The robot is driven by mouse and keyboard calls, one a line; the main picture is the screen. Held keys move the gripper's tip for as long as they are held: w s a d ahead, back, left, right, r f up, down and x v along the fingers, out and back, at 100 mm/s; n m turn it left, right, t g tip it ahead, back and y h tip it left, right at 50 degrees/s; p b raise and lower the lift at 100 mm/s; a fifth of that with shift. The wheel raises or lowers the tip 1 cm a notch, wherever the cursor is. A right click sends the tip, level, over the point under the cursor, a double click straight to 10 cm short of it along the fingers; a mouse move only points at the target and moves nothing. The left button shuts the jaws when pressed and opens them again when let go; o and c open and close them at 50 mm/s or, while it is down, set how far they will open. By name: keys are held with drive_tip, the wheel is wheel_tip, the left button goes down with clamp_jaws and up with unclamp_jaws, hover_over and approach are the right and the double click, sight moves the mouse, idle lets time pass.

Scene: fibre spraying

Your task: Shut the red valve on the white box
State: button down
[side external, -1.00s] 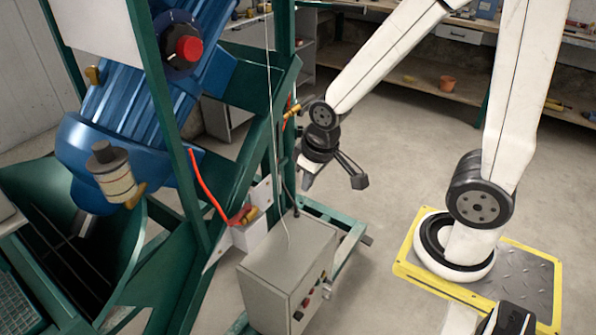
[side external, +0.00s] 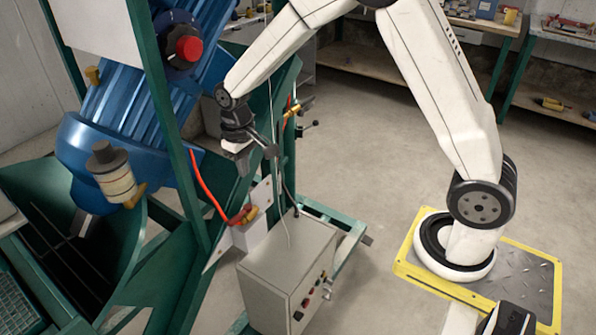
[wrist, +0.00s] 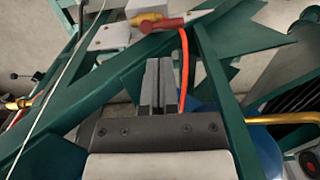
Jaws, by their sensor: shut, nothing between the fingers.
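The white box (side external: 249,236) is fixed to the green frame, above a grey cabinet. The red valve (side external: 239,217) sits on it beside a brass fitting, with an orange-red hose running up from it. In the wrist view the red valve handle (wrist: 160,23) lies across the white box (wrist: 110,38) near the top, roughly level. My gripper (side external: 243,166) is above the valve in the side view, clearly apart from it. In the wrist view my gripper (wrist: 158,64) has its two fingers together, empty, pointing toward the valve with a gap between.
Green frame beams (wrist: 215,85) surround the valve, and the orange hose (wrist: 184,70) passes close beside my fingers. The grey cabinet (side external: 285,255) stands below. A large blue drum unit (side external: 120,120) is at left. Open floor (side external: 370,150) lies to the right.

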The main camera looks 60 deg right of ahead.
drive_tip(key=g, duration=0.2)
approach(240, 215)
drive_tip(key=w+a+r, duration=0.2)
drive_tip(key=w, duration=0.1)
drive_tip(key=shift+w+a+f+g, duration=0.15)
drive_tip(key=shift+w+f+g, duration=0.15)
drive_tip(key=shift+w, duration=0.25)
drive_tip(key=shift+f, duration=0.1)
drive_tip(key=shift+x, duration=4.9)
